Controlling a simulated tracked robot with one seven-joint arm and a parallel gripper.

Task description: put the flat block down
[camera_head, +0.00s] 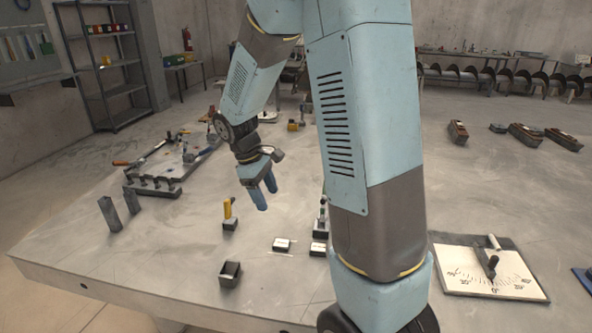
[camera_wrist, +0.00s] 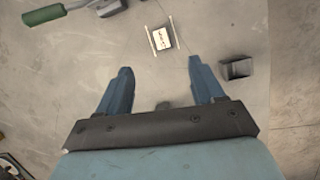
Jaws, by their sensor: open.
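A flat dark block with a white labelled top (camera_head: 282,245) lies on the table in front of my gripper. It also shows in the wrist view (camera_wrist: 161,40), between two thin white lines, beyond the fingertips and apart from them. My gripper (camera_head: 266,196) is open above the table, with its fingers pointing down. In the wrist view its two fingers (camera_wrist: 160,68) are wide apart with no block between them. A second white-topped block (camera_head: 318,248) is partly hidden behind my arm.
An open dark box (camera_head: 230,274) stands near the front edge. A yellow-handled piece (camera_head: 228,208) stands behind it. Two grey uprights (camera_head: 120,212) and a fixture plate (camera_head: 172,165) are at left. An angle-marked board (camera_head: 485,273) lies at right. A green-handled tool (camera_wrist: 45,14) shows in the wrist view.

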